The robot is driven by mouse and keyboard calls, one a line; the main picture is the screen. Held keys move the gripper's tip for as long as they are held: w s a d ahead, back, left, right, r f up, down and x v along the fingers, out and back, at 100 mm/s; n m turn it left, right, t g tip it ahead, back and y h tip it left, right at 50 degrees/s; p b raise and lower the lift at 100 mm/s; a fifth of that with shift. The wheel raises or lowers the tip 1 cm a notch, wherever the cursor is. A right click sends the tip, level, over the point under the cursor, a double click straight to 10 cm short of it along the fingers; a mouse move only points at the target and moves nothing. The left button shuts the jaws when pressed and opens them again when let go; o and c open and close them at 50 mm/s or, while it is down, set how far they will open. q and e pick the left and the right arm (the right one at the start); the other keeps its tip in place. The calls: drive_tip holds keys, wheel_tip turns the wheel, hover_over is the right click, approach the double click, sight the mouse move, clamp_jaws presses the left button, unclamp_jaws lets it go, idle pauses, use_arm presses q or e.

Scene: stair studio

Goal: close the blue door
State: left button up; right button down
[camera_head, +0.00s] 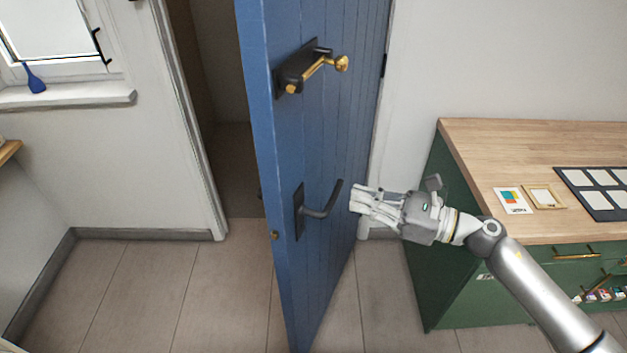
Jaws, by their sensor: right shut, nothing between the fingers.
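The blue door (335,120) stands open in the middle of the head view, swung out from its frame toward me. It has a black and brass handle (312,68) high up and a dark lever handle (318,208) lower down. The dark doorway (228,130) shows to the left of the door. My right gripper (360,201) is shut and empty. Its fingertips point left, in front of the door face and to the right of the lower lever. I cannot tell whether they touch the door. My left gripper is not in view.
A green cabinet (445,225) with a wooden top (540,138) stands on the right, under my right arm. Cards and a dark panel (600,190) lie on it. A window sill (65,97) is at upper left. The tiled floor (150,295) left of the door is clear.

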sight(301, 182)
drive_tip(key=p+x, duration=0.2)
drive_tip(key=x, duration=0.2)
drive_tip(key=p+x, duration=0.2)
drive_tip(key=x, duration=0.3)
drive_tip(key=shift+r, duration=0.2)
drive_tip(key=shift+w+a+f, duration=0.1)
drive_tip(key=shift+a, duration=0.5)
drive_tip(key=shift+a, duration=0.1)
